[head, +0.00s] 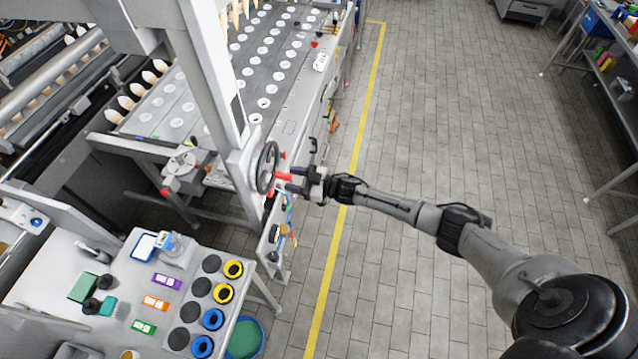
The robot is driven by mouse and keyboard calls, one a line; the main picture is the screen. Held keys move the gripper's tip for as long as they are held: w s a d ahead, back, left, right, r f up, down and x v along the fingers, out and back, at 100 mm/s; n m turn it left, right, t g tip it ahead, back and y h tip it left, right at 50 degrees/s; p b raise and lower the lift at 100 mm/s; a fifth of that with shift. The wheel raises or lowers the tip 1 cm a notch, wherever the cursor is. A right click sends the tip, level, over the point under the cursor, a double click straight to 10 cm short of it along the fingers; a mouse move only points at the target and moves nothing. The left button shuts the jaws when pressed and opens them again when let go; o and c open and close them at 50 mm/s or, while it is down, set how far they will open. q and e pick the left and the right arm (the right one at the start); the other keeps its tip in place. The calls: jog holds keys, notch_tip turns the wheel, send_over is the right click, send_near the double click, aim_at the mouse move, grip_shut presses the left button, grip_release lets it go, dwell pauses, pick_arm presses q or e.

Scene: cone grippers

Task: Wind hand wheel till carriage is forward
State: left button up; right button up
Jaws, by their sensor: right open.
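The hand wheel (267,167) is a dark ring on the side of the grey machine post, with a red handle (283,177) sticking out to the right. My right gripper (294,179) reaches in from the right and is open at the handle, its fingers pointing left toward the wheel. I cannot tell whether the fingers touch the handle. The carriage cannot be told apart with certainty; a grey post and beam (215,75) with cones hanging from it stands over the perforated bed (262,75). My left gripper is not in view.
A side table (60,262) at the lower left holds coloured labels, black discs and yellow and blue rings. A green-filled blue tub (245,338) stands on the floor beside it. The tiled floor (460,110) right of the yellow line is clear. A shelf (610,95) stands far right.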

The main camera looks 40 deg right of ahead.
jog(key=b+v, duration=0.1)
jog(key=v, duration=1)
jog(key=shift+b, duration=0.35)
jog(key=w+a+m, duration=0.2)
jog(key=w+m, duration=0.1)
jog(key=w+a+m, duration=0.2)
jog(key=w+m, duration=0.1)
jog(key=m, duration=0.1)
jog(key=w+a+m+b, duration=0.1)
jog(key=w+a+m, duration=0.1)
jog(key=w+m, duration=0.1)
jog(key=shift+w+a+m, duration=0.2)
jog(key=shift+w+m, duration=0.1)
jog(key=shift+w, duration=0.3)
jog(key=shift+w+a, duration=0.35)
jog(key=shift+w, duration=0.15)
